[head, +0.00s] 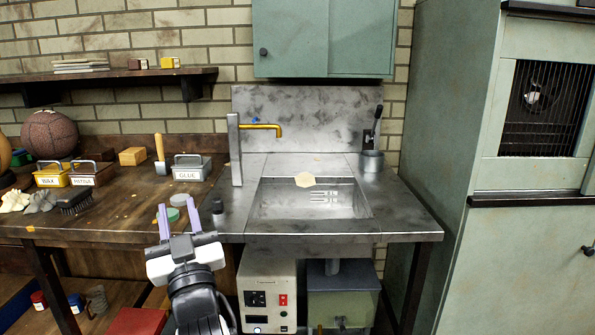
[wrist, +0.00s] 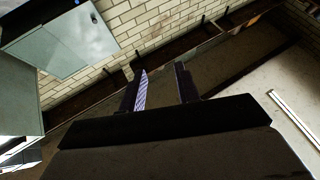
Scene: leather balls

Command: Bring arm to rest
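My gripper (head: 179,219) shows in the head view at the lower middle left, in front of the front edge of the workbench and left of the sink. Its two pale purple fingers point up and away and stand apart, with nothing visible between them. In the wrist view the gripper's fingers (wrist: 162,88) are also apart and empty, with the brick wall and the grey cabinet beyond them. My arm shows below the gripper in the head view.
A wooden workbench (head: 130,205) holds tins, a brush and a brown ball (head: 49,134). A control box (head: 267,295) sits below. A tall green cabinet (head: 440,110) bounds the right.

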